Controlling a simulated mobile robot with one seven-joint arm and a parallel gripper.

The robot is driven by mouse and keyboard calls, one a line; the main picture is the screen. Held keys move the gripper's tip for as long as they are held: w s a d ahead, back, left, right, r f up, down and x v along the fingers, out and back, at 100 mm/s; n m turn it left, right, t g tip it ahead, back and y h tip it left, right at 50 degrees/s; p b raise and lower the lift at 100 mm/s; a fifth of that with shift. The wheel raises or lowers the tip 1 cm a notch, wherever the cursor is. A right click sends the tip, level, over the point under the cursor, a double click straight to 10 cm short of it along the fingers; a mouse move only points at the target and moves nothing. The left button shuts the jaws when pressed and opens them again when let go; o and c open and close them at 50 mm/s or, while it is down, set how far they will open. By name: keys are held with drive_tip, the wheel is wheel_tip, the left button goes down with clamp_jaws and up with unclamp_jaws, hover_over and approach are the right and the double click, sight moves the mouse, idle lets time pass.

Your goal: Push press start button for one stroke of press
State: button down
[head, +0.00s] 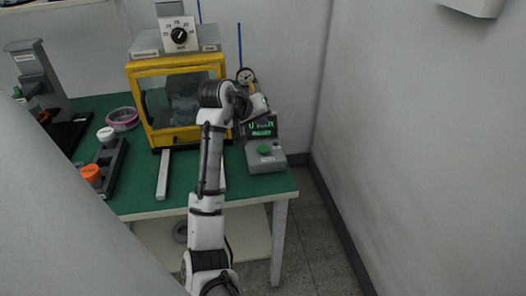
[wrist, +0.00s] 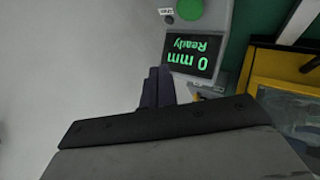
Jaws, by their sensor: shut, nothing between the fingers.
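The green start button (head: 263,149) sits on top of a grey control box (head: 268,163) on the right part of the green table. In the wrist view the button (wrist: 189,9) is at the top edge, partly cut off, beside a small label. The box's display (wrist: 190,53) reads "0 mm Ready", upside down in that view. The yellow-framed press (head: 139,108) with a clear front stands left of the box. My gripper (wrist: 157,74) is shut and empty, its fingertips near the display and apart from the button. In the head view my arm's end hides the fingers.
A dial unit (head: 180,36) sits on top of the press, and a round gauge (head: 245,76) is behind my wrist. A grey bar (head: 163,175), a black rack (head: 108,165) with orange and white-topped items, and a pink ring (head: 122,119) lie left. A wall is close on the right.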

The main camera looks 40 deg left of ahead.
drive_tip(key=b, duration=0.4)
hover_over(261, 150)
wheel_tip(261, 150, down, 6)
drive_tip(key=shift+f, duration=0.5)
drive_tip(key=shift+f, duration=0.15)
idle(1.3)
drive_tip(key=shift+f, duration=0.3)
